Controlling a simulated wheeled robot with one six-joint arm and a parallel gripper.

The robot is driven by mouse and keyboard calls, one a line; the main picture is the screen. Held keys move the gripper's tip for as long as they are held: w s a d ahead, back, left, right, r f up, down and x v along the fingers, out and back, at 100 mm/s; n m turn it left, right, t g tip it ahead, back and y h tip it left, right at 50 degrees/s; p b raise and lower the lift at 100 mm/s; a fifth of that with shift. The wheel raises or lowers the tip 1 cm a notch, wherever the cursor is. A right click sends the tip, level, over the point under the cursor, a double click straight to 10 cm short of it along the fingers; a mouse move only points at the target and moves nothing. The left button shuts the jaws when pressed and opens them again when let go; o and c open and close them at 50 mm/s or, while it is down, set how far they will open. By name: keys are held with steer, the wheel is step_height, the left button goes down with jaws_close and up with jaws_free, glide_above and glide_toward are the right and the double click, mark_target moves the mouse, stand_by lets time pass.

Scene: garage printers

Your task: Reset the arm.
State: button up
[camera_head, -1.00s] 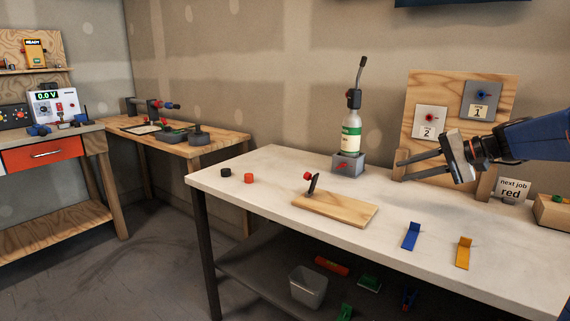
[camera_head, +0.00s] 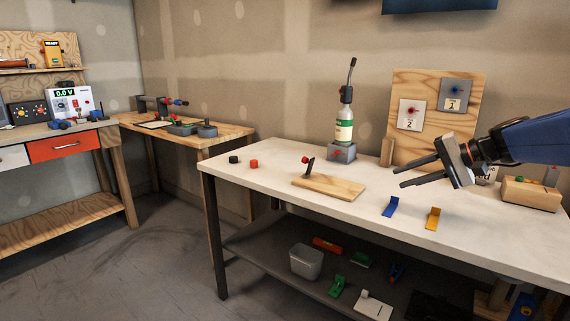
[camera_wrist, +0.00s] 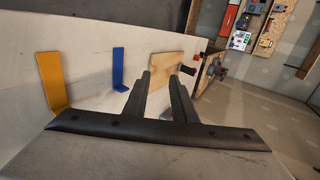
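My gripper (camera_head: 418,172) is at the right in the head view, held in the air over the white-topped table (camera_head: 262,186) and pointing left. Its two dark fingers are apart with nothing between them. In the wrist view my gripper (camera_wrist: 160,75) also shows its fingers parted and empty. Beyond the fingertips lies a wooden board (camera_wrist: 180,70) on the table. The lower part of my arm is out of view.
A blue bracket (camera_head: 390,207), a yellow bracket (camera_head: 433,218) and the lever board (camera_head: 335,189) stand on the table. A bottle (camera_head: 344,127) in a grey base and an upright wooden panel (camera_head: 430,85) stand behind. Floor at the left (camera_head: 110,270) is clear.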

steer(key=s+a+f+n+g+h, duration=0.1)
steer(key=s+a+f+h, duration=0.2)
steer(key=s, duration=0.5)
steer(key=s+a+f+n+g+h, duration=0.1)
steer(key=s+a+f+n, duration=0.1)
steer(key=s+f, duration=0.4)
steer(key=s+a+f+n+g+h, duration=0.1)
steer(key=s+a+f+h, duration=0.15)
steer(key=s, duration=0.65)
steer(key=s+d+f+n+t+h, duration=0.1)
steer(key=s+d+f+n+h, duration=0.1)
steer(key=s+f, duration=0.5)
steer(key=shift+s+d+n+h, duration=0.45)
steer(key=shift+s+d, duration=0.15)
steer(key=shift+s, duration=0.25)
